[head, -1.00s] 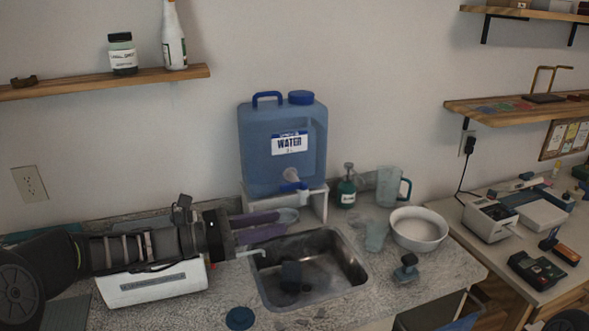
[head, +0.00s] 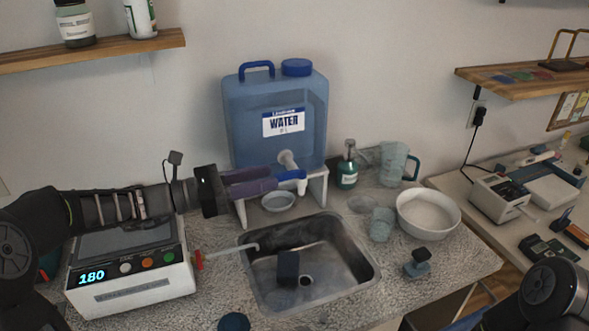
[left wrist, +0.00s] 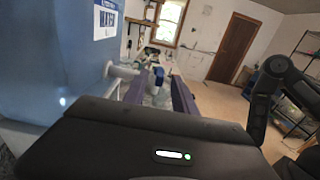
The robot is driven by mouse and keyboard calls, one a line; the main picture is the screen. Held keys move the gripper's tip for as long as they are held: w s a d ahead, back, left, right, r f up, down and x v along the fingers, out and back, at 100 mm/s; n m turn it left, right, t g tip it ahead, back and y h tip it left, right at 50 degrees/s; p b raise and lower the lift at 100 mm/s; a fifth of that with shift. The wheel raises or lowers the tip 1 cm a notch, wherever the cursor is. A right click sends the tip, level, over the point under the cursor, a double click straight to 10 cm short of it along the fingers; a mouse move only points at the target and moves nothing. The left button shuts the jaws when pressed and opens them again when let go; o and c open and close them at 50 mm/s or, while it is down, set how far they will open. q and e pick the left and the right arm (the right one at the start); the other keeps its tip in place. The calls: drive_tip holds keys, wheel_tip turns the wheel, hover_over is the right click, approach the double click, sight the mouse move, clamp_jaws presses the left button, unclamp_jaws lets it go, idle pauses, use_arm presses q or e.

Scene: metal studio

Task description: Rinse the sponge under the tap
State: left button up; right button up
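A dark blue block that looks like the sponge (head: 287,268) sits in the metal sink (head: 352,262). The blue water jug (head: 243,118) stands on a white stand behind the sink. Its tap (head: 291,176) has a pale body and a blue part. My left gripper (head: 277,181) points right at the tap, in front of the jug. Its two purple fingers are apart. In the left wrist view, the tap's blue part (left wrist: 158,75) shows between the fingers; contact cannot be told. My right arm shows at the lower right, but its gripper is out of view.
A white device (head: 135,290) reading 180 stands left of the sink, its thin spout reaching over the rim. A small bowl (head: 278,202) sits under the stand. A soap bottle (head: 347,167), cup (head: 382,224), pitcher (head: 393,163) and white bowl (head: 428,214) stand right.

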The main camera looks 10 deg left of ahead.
sight(295, 171)
use_arm(q)
drive_tip(key=p+x, duration=0.1)
drive_tip(key=x, duration=0.6)
drive_tip(key=shift+w+d+p, duration=0.15)
drive_tip(key=shift+d+p, duration=0.1)
drive_tip(key=shift+p, duration=0.1)
drive_tip(key=shift+c, duration=0.3)
clamp_jaws()
